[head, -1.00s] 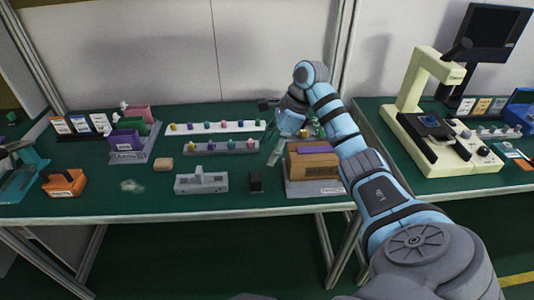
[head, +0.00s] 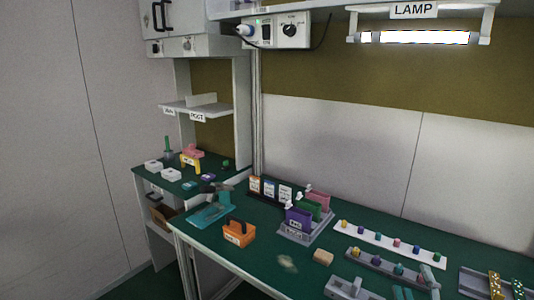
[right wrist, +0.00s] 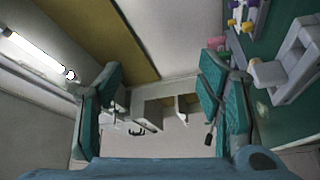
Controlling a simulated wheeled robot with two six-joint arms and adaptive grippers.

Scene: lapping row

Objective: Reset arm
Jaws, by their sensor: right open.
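My right gripper (head: 403,293) shows only in part at the bottom edge of the head view, beside the right end of the grey rail. In the right wrist view its two teal fingers stand wide apart with nothing between them (right wrist: 158,85). My left arm and gripper are in neither view.
The green bench holds a white rail (head: 388,243) with coloured knobs, a grey rail (head: 385,268), an orange box (head: 239,233), a wooden block (head: 323,257) and purple, green and pink holders. A lit lamp (head: 415,38) hangs above. A cabinet with shelves (head: 195,105) stands at the left.

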